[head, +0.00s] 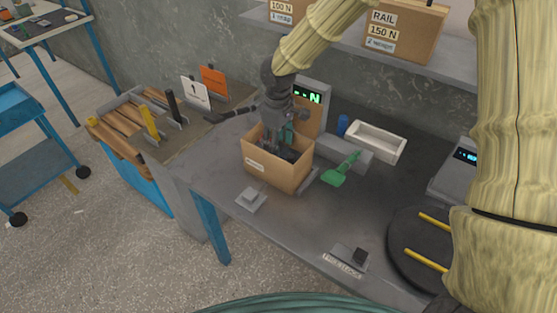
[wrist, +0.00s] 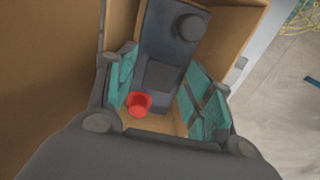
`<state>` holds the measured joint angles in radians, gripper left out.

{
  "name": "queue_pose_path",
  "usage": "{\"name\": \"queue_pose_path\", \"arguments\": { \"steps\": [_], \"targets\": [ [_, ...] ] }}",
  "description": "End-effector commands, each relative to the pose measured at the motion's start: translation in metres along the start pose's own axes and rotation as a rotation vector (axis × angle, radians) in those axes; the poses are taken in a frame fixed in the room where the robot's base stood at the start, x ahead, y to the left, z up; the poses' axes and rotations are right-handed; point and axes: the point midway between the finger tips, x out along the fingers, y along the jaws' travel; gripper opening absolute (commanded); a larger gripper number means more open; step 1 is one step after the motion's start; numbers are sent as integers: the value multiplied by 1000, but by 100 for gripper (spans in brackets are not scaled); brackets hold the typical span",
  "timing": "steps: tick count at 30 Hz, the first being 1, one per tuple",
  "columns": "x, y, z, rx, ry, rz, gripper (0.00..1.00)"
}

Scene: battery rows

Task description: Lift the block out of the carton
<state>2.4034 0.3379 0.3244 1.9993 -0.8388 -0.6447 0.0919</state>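The brown cardboard carton (head: 277,173) stands open on the grey bench, its flaps up. My gripper (head: 287,140) points down into it. In the wrist view the teal-padded fingers of my gripper (wrist: 165,95) are spread apart inside the carton (wrist: 50,75). A dark grey block (wrist: 162,45) with a round black knob lies in the carton, beyond and partly between the fingers. A small red piece (wrist: 138,104) shows close to the left finger. I cannot tell whether either finger touches the block. In the head view the carton walls and my gripper hide most of the contents.
A green scoop (head: 341,169), a white tray (head: 376,141) and a blue cylinder (head: 342,125) are right of the carton. A small grey plate (head: 251,199) lies in front. A dark turntable (head: 405,245) with yellow bars stands at right. The front middle of the bench is mostly clear.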

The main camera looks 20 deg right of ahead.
Motion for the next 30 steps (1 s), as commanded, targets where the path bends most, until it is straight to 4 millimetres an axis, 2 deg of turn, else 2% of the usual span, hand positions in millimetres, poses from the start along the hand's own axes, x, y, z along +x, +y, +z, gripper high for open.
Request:
{"name": "queue_pose_path", "arguments": {
  "steps": [1, 7, 23, 30],
  "targets": [
    [0, 0, 0, 0, 0, 0, 37],
    [0, -1, -1, -1, 0, 0, 1],
    [-3, 0, -2, -1, 4, 1, 0],
    [-20, 1, -2, 1, 5, 3, 0]
  ]
}}
